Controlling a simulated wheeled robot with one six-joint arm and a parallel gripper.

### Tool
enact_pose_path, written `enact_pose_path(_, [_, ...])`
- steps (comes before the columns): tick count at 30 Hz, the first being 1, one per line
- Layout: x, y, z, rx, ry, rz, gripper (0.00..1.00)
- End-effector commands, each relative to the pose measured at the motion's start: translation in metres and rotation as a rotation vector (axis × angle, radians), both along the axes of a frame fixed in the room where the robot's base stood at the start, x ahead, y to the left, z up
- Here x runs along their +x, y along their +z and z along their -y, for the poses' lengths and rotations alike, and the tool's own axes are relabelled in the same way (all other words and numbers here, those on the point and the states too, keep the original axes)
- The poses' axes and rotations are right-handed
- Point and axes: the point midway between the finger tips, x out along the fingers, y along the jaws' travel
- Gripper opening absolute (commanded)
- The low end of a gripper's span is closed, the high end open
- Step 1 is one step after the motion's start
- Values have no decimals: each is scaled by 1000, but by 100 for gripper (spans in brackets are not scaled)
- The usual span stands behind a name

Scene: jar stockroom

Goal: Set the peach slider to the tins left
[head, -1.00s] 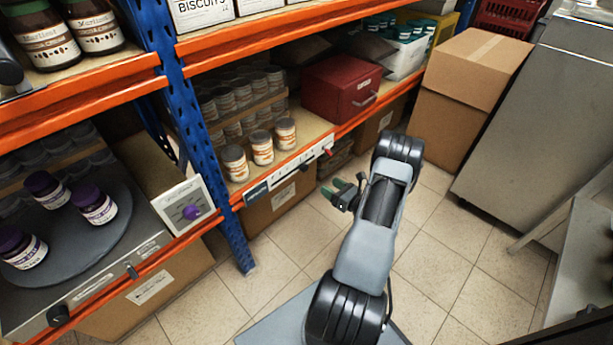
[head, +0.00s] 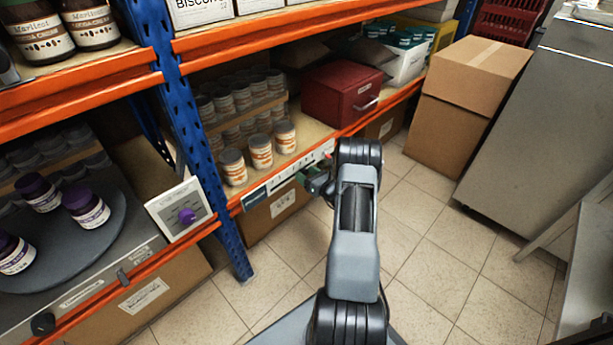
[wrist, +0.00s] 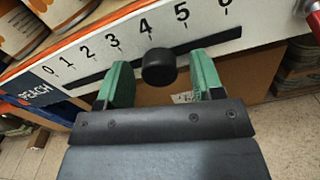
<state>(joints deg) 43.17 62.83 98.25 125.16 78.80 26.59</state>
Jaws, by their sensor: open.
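The peach slider is a black round knob (wrist: 158,67) on a white scale strip numbered 0 to 6 (wrist: 112,42). A dark "PEACH" label (wrist: 33,92) is at the strip's left end. The knob stands below the 4, though its exact reading is hard to judge at this angle. My gripper (wrist: 163,82) is open, one green finger on each side of the knob, with gaps to both. In the head view my gripper (head: 318,183) is at the shelf edge and hides part of the strip. Three orange-labelled tins (head: 260,151) stand in the front row above the strip.
Greyed tins (head: 240,97) stand behind the front row. A red box (head: 342,92) is to their right. A large carton (head: 465,95) stands right; the floor between is clear.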

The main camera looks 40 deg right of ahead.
Motion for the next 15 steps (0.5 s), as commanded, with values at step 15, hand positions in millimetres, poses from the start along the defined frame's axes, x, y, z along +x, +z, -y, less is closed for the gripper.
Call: enact_pose_path(15, [2,0,-1,0,1,0,44])
